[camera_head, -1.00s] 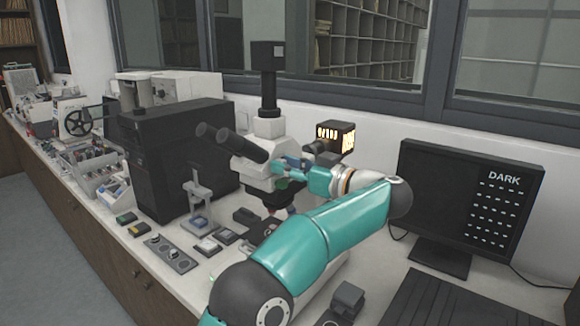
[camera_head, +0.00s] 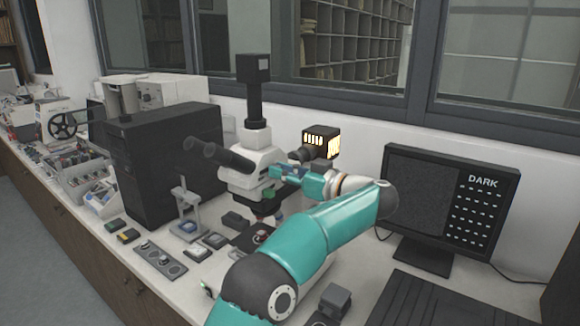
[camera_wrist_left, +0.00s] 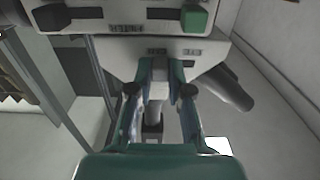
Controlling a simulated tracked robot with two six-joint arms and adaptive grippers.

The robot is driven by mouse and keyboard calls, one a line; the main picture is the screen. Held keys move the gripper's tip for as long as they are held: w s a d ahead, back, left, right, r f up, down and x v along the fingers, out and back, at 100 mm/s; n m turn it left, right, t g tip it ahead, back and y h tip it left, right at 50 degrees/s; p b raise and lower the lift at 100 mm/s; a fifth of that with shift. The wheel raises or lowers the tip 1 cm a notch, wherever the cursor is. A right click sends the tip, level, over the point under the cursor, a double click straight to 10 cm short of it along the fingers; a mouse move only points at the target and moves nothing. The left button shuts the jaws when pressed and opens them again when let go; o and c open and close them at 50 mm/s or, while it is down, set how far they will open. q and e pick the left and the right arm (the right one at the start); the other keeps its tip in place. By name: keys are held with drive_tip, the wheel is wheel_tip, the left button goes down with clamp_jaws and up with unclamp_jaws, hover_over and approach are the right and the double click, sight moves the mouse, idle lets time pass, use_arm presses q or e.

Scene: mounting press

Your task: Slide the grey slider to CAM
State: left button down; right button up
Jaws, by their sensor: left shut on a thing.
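The white microscope (camera_head: 254,165) stands on the bench, and its head also fills the top of the left wrist view (camera_wrist_left: 112,60). My left gripper (camera_head: 280,171) is at the side of this head. The gripper is shut on the small grey slider there, which the fingers mostly hide. My right gripper is in neither view.
A strip marked FILTER, with a green block (camera_wrist_left: 195,18) and a dark block (camera_wrist_left: 52,17), lies close by the fingers. A lit black box (camera_head: 320,142) is behind the microscope. A monitor (camera_head: 450,205) reading DARK stands right, a black cabinet (camera_head: 165,165) left.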

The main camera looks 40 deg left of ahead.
use_arm(q)
drive_tip(key=shift+w+r, duration=0.15)
drive_tip(key=c, duration=1.5)
unclamp_jaws()
drive_tip(key=o, duration=0.4)
drive_tip(key=shift+w, duration=0.25)
drive_tip(key=shift+s, duration=0.1)
drive_tip(key=shift+s, duration=0.1)
drive_tip(key=shift+d, duration=0.15)
drive_tip(key=d, duration=1.1)
drive_tip(key=shift+d+f, duration=0.2)
drive_tip(key=shift+d, duration=0.2)
